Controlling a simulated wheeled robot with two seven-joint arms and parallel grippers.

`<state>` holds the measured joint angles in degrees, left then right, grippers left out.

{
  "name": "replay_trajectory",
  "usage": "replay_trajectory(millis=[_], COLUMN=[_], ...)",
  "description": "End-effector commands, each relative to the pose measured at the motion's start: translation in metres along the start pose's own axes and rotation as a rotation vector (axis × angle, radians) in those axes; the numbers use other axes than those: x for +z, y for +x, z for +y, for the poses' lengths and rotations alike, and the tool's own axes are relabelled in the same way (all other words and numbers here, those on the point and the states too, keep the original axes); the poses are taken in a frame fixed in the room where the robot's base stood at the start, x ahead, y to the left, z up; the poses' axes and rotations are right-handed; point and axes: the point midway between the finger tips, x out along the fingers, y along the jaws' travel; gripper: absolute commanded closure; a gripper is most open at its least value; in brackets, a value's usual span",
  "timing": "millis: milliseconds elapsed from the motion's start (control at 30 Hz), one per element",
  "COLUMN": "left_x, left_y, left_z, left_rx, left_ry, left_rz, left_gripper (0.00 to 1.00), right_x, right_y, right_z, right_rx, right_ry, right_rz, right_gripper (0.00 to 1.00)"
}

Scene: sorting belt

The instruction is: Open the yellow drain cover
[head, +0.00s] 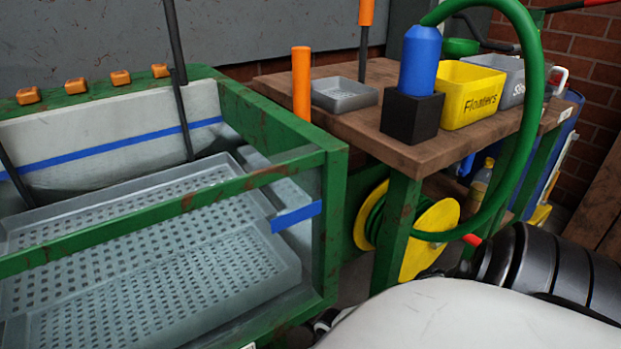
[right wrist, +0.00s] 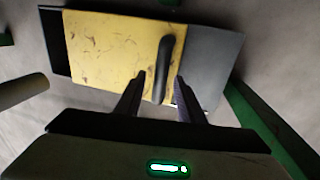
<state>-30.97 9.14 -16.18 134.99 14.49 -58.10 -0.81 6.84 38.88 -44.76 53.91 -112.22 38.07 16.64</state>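The yellow drain cover (right wrist: 112,48) shows only in the right wrist view, at the top middle, as a scratched flat yellow plate. A dark upright handle (right wrist: 165,65) stands near its right edge. My right gripper (right wrist: 159,80) is open, with one finger to each side of the handle's lower part. I cannot tell whether the fingers touch the handle or how far off it they are. The head view does not show the cover or my right fingers. My left gripper is in neither view.
In the right wrist view a grey plate (right wrist: 213,62) adjoins the cover, and a green beam (right wrist: 262,122) runs at right. The head view shows a green-framed tank with perforated trays (head: 170,273), a wooden bench (head: 350,119), a yellow "Floaters" bin (head: 470,97) and a green hose (head: 538,95).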

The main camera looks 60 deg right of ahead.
Motion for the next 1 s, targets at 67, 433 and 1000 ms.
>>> replay_trajectory(millis=[67,433,1000], left_x=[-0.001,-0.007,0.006], left_y=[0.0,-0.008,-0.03], left_z=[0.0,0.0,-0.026], left_rx=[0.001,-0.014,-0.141], left_ry=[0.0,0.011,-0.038], left_rz=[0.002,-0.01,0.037], left_gripper=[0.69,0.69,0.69], right_x=[0.001,0.003,0.001], right_y=[0.0,-0.021,-0.104], right_z=[0.001,0.002,0.001], right_rx=[0.001,0.001,0.001], right_ry=[-0.001,-0.003,0.0], right_rz=[-0.002,-0.005,-0.003], right_gripper=[0.64,0.64,0.64])
